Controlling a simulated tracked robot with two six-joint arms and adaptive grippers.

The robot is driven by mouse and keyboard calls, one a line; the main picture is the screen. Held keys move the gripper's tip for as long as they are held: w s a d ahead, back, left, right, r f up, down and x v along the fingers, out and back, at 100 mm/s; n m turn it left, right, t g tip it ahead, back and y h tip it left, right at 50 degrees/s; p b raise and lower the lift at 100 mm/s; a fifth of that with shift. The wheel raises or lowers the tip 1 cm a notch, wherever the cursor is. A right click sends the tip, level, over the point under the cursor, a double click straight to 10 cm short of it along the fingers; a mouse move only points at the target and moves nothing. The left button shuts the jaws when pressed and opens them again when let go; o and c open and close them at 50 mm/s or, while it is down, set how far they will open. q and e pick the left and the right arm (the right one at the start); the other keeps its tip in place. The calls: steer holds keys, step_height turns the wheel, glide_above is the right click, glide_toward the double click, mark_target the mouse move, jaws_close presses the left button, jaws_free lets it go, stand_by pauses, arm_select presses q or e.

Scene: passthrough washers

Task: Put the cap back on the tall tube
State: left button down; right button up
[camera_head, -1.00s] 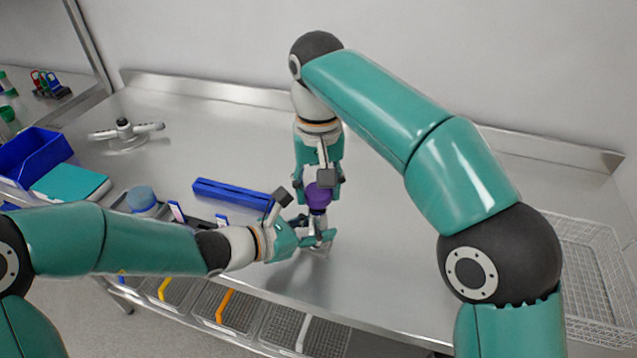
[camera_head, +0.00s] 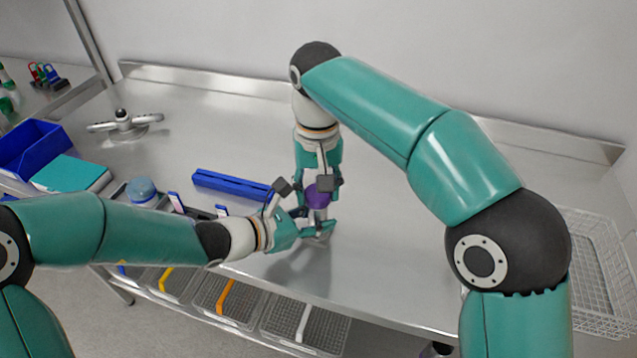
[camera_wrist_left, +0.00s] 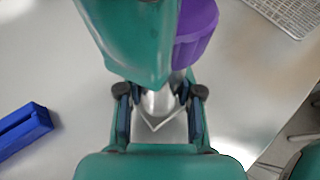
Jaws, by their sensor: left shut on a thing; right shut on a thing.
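The purple cap (camera_head: 319,196) is between the fingers of my right gripper (camera_head: 318,187), which points down from above and is shut on it. The tall tube (camera_head: 318,215) stands directly below the cap, grey and mostly hidden by fingers. My left gripper (camera_head: 318,230) comes in from the left and is shut around the tube low down. In the left wrist view the tube (camera_wrist_left: 158,103) sits between the left fingertips, with the purple cap (camera_wrist_left: 196,30) above it, partly behind a teal arm part. Whether the cap touches the tube's top is hidden.
A long blue bar (camera_head: 232,186) lies behind my left arm. A tray with a blue-lidded jar (camera_head: 141,190), a teal box (camera_head: 72,174) and a blue bin (camera_head: 35,150) are at left. A wire basket (camera_head: 598,270) is at right. The table's middle right is clear.

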steer(key=shift+f, duration=0.65)
stand_by(0.5)
steer(key=m, duration=0.5)
steer(key=shift+m, duration=0.4)
steer(key=m, duration=0.6)
steer(key=shift+w+a, duration=0.1)
steer(key=shift+a, duration=0.05)
steer(key=m, duration=0.6)
steer(key=shift+m, duration=0.4)
steer(key=m, duration=0.4)
steer(key=shift+w, duration=0.1)
steer(key=m, duration=0.4)
